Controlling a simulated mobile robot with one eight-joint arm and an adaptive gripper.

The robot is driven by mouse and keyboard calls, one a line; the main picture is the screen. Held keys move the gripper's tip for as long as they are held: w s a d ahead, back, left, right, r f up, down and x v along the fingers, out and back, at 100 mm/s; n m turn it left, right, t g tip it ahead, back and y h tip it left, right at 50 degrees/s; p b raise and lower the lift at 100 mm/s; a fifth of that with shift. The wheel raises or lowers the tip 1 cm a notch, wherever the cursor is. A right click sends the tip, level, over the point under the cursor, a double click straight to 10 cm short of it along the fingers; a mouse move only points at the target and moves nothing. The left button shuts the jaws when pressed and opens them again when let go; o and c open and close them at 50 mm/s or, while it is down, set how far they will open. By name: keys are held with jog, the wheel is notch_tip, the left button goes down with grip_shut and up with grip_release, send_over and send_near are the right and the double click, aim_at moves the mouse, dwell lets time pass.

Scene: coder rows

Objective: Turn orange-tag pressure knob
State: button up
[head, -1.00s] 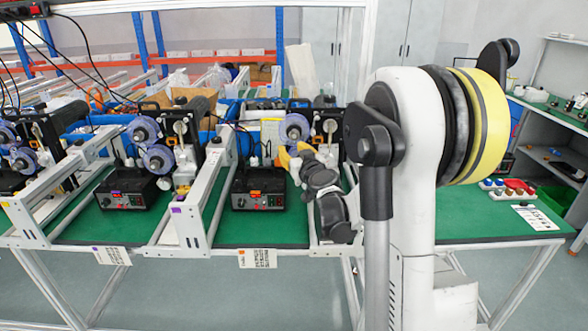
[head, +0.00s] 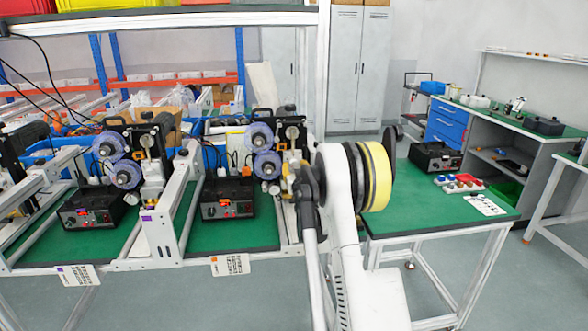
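The orange-tagged station has a white card with an orange mark (head: 230,265) on the table's front edge. Behind it stands a black control box (head: 228,198) with an orange-lit front. Above and behind the box is a black coder unit with clear blue-violet reels (head: 262,138) and a pale round knob-like part (head: 292,133). I cannot tell if that part is the pressure knob. My gripper (head: 286,183), with a little yellow showing, is just right of the lower reel, largely hidden by my own arm. Its opening and any contact cannot be made out.
A purple-tagged station with a similar control box (head: 90,208) stands to the left. White frame rails (head: 175,205) separate the stations. The green table at right (head: 440,215) holds a black box (head: 435,158) and small coloured parts. A grey bench (head: 510,125) stands farther right.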

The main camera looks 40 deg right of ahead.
jog(key=shift+w+d, duration=0.35)
jog(key=shift+w, duration=0.2)
grip_shut()
jog(key=m, duration=0.5)
jog(key=shift+m, duration=0.3)
jog(key=m, duration=0.5)
jog(key=shift+m, duration=0.7)
